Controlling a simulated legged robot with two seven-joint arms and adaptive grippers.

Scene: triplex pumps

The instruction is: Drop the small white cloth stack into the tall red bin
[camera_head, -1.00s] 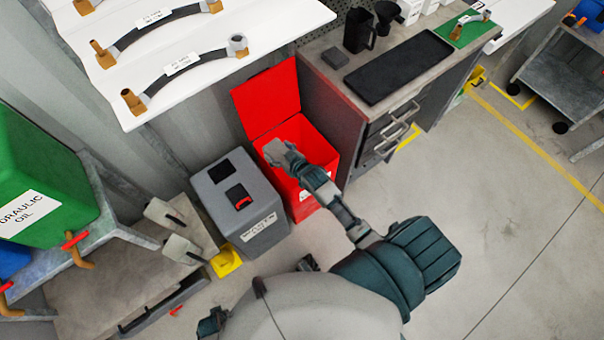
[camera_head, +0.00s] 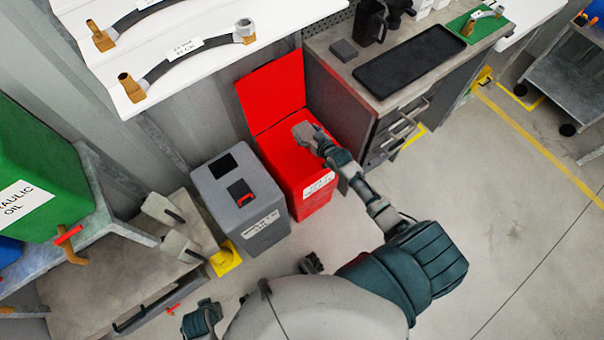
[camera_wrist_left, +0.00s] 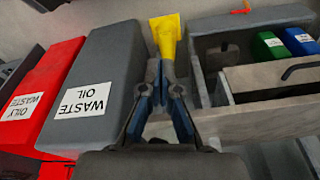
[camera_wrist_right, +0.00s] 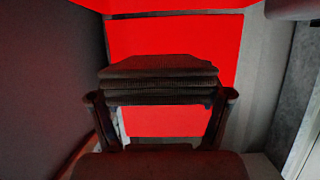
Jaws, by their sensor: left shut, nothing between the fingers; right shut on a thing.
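The tall red bin (camera_head: 316,200) stands against the wall with its red lid (camera_head: 272,92) raised. Its side also shows in the left wrist view (camera_wrist_left: 50,75), with an "OILY WASTE" label. My right gripper (camera_head: 308,137) is over the bin opening, shut on the small cloth stack (camera_head: 302,130). In the right wrist view the folded stack (camera_wrist_right: 158,78) looks dark in shadow, spans between the fingers, and has red bin surfaces behind it. Its exact height over the rim is unclear.
A grey "WASTE OIL" bin (camera_head: 238,200) stands just left of the red bin. A workbench with a black tray (camera_head: 408,65) and drawers stands close on the right. A white shelf with hoses (camera_head: 200,45) is at upper left. Open floor (camera_head: 500,200) lies to the right.

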